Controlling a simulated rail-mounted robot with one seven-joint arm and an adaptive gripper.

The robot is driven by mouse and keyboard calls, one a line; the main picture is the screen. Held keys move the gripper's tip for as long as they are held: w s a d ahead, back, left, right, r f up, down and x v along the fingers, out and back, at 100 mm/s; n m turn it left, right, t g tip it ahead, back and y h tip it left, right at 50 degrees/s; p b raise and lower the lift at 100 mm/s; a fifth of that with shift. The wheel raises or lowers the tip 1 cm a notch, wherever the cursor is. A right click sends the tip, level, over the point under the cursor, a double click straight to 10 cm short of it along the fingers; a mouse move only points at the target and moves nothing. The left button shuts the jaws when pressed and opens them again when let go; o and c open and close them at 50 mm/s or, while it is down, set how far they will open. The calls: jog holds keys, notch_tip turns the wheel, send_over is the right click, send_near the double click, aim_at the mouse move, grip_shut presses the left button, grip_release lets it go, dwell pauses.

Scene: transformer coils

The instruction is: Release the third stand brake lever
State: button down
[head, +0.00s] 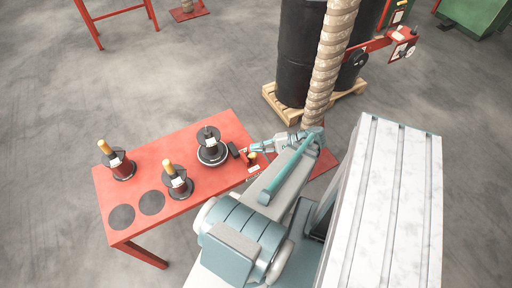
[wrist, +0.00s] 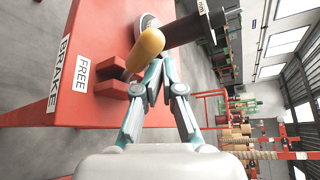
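A red table (head: 215,189) carries a small red lever bracket at its right end, which also shows in the wrist view (wrist: 112,88). The lever has a yellow handle (wrist: 144,50); in the head view the handle is small (head: 252,155). White labels reading BRAKE (wrist: 66,62) and FREE (wrist: 82,72) sit beside the bracket. My gripper (wrist: 160,66) has its teal fingertips drawn together right beside the handle. It looks shut; I cannot tell whether it touches the handle. In the head view my gripper (head: 259,147) is low over the table's right end.
A dark coil on a round stand (head: 211,150) is left of the lever. Two coils with yellow tops stand at the left (head: 122,168) and middle (head: 178,184). Black discs (head: 121,217) lie at the front left. Black drums (head: 300,60) stand on a pallet behind.

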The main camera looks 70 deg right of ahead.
jog(key=shift+s+a, duration=0.15)
jog(key=shift+a, duration=0.1)
jog(key=w+d+r+p, duration=0.2)
jog(key=d+p, duration=0.1)
jog(key=s+d+f+b, duration=0.1)
jog(key=s+d, duration=0.3)
jog(key=s, duration=0.4)
jog(key=shift+s+d+f, duration=0.15)
jog(key=shift+s+f, duration=0.05)
jog(key=shift+f, duration=0.6)
